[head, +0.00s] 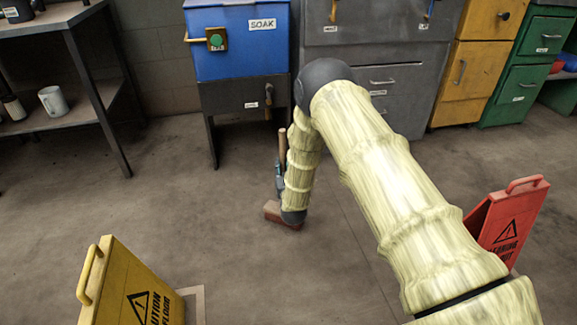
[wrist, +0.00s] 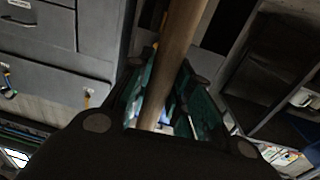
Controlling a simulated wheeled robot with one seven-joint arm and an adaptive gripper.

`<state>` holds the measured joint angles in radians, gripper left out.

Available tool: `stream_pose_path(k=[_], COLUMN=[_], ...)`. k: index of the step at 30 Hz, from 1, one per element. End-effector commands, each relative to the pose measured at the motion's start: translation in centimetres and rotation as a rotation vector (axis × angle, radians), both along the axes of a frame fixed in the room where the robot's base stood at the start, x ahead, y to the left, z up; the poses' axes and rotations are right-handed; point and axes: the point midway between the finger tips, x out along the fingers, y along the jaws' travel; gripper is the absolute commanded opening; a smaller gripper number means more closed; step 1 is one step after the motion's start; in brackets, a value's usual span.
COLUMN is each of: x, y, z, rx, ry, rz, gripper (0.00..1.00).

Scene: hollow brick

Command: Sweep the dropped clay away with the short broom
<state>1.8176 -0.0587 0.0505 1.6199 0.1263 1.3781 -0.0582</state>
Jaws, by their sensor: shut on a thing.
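The short broom (head: 272,211) is upright, its red-brown head low at the floor in the head view. Its wooden handle (head: 282,148) rises beside my forearm. My gripper (head: 280,180), with teal fingers, is mostly hidden behind my forearm. In the wrist view the handle (wrist: 175,60) runs between the fingers of my gripper (wrist: 165,90), which is shut on it. I cannot tell whether the broom head touches the floor. No clay can be made out in either view; my arm covers part of the floor.
A yellow caution sign (head: 120,285) stands front left and a red sign (head: 505,225) at right, close to my arm. A blue soak bin (head: 235,50) and grey drawers (head: 390,85) line the back. A shelf (head: 60,120) holding a mug is at left. Floor at centre left is clear.

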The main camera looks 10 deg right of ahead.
Motion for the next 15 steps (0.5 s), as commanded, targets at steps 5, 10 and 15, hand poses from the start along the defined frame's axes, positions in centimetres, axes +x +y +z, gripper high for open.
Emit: stream_pose_path(k=[5,10,15], x=[0.1,0.1,0.1], y=[0.1,0.3,0.4], z=[2.8,4.4,6.0], rx=[0.0,0.0,0.0], ry=[-0.002,-0.002,-0.003], rz=[0.002,0.004,0.006], gripper=[0.0,0.0,0.0])
